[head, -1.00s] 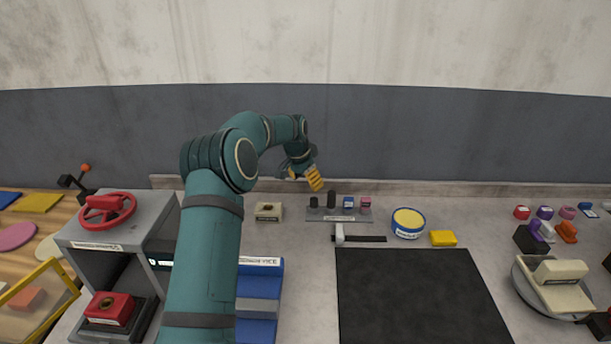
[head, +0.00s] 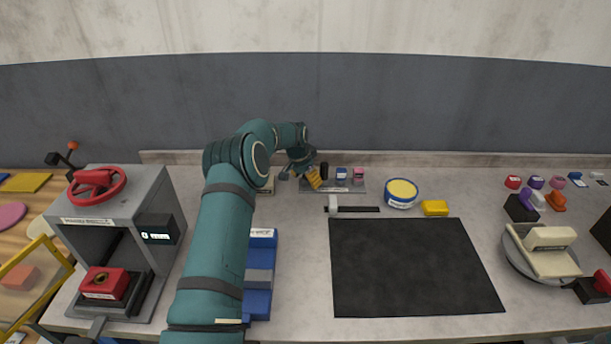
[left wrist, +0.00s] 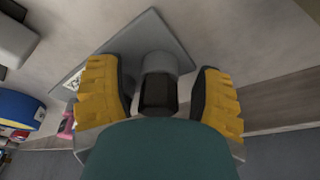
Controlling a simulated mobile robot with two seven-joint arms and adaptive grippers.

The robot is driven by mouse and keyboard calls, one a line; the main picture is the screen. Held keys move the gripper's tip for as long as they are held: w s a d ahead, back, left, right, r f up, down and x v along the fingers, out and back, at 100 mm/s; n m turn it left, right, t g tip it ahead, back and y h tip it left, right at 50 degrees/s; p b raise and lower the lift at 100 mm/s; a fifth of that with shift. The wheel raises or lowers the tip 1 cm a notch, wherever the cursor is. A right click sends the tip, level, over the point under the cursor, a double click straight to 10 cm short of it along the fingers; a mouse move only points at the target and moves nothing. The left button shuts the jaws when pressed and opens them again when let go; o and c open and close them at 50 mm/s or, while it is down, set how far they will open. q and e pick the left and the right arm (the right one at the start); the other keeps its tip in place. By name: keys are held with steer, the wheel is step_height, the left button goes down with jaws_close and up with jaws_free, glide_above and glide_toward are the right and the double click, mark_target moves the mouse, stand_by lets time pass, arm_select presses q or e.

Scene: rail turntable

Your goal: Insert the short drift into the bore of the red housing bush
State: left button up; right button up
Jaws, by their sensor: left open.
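The red housing bush (head: 118,287), a red block with a round bore in its top, sits in the grey press at the lower left of the head view. My left gripper (head: 314,180) is open, its yellow fingers down at the left end of the small grey rack (head: 350,187). The fingers hide the short drift in the head view. In the left wrist view a dark upright peg, apparently the short drift (left wrist: 158,93), stands between the open fingers with space on both sides. A taller dark drift (head: 324,170) stands just right of the fingers. My right gripper is not in view.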

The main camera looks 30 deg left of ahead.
arm_select(q)
jaws_close()
steer(key=shift+w+r, duration=0.15)
steer(key=shift+r, duration=0.45)
stand_by(0.4)
steer(key=shift+w+a+r, duration=0.1)
steer(key=shift+r, duration=0.25)
steer(key=shift+r+p, duration=0.25)
steer(key=shift+p, duration=0.05)
